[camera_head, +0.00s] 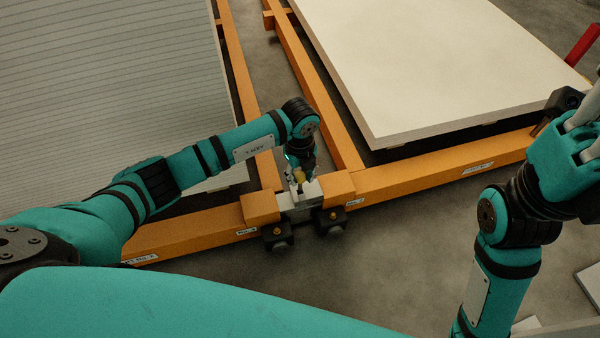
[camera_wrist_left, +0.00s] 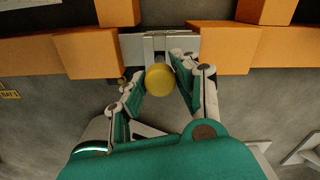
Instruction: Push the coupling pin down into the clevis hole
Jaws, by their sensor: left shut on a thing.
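The coupling pin shows as a round yellow head (camera_wrist_left: 160,80) in the left wrist view, and as a small yellow spot (camera_head: 299,175) in the head view. My left gripper (camera_wrist_left: 158,84) is shut on it, one finger on each side. The grey metal clevis (camera_head: 301,200) joins the orange beams below my left gripper (camera_head: 300,182). In the left wrist view the clevis (camera_wrist_left: 132,47) lies just beyond the pin head. The pin's shaft and the hole are hidden, so I cannot tell how deep the pin sits. My right gripper (camera_head: 570,130) is at the right edge, its jaws unclear.
Orange beams (camera_head: 190,232) run left and right of the clevis, with rails going back. A ribbed grey stack (camera_head: 110,90) stands at left, a pale slab (camera_head: 430,65) at right. Dark round fittings (camera_head: 278,236) hang before the clevis. Grey floor in front is mostly clear.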

